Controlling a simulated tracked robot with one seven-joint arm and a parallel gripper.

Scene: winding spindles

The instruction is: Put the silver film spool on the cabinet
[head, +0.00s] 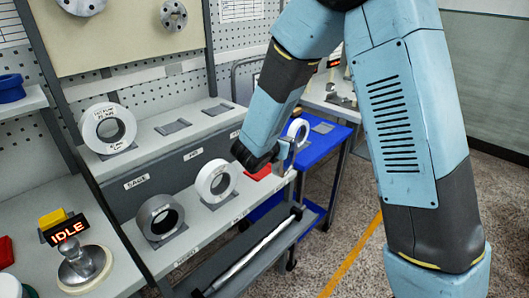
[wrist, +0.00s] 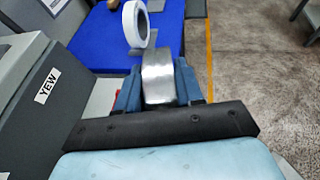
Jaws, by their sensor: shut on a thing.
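My gripper (head: 285,152) is shut on the silver film spool. In the wrist view the spool (wrist: 159,72) is a shiny metal band between the two blue fingers (wrist: 160,92). In the head view it is mostly hidden by the gripper, and I cannot make out its outline. The grey cabinet (head: 160,180) with name labels stands left of my gripper. Its side with a YEW label (wrist: 32,105) fills the left of the wrist view. Its top holds a white spool (head: 87,127) at the left and bare dark pads (head: 173,127) to the right.
The lower front shelf carries a dark grey spool (head: 145,217), a white spool (head: 203,182) and a red pad (head: 258,173) near my gripper. A blue cart (head: 318,146) beyond it holds a white spool (wrist: 130,22). An IDLE sign (head: 68,229) stands at left.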

